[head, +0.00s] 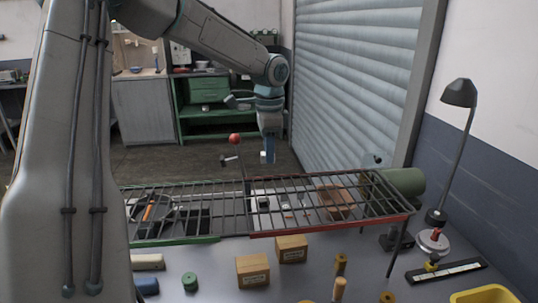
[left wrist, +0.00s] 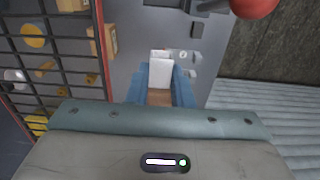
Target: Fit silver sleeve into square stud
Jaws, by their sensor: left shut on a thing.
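My left gripper (head: 268,158) hangs beyond the far side of the wire rack, pointing down. In the left wrist view its blue fingers (left wrist: 163,85) are shut on a small pale block-like piece, likely the silver sleeve (left wrist: 160,68). A little of the pale piece also shows at the fingers in the head view. I cannot pick out the square stud for certain; small pale and dark fittings (left wrist: 190,57) lie beyond the fingertips in the left wrist view. My right gripper is not in view.
A wire rack (head: 335,225) with red and green front edges spans above the grey table (head: 215,265). A red ball (head: 235,138) on a post rises near the gripper. Two cardboard boxes (head: 252,270), a lamp (head: 459,95) and a yellow tray (head: 485,293) stand nearby.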

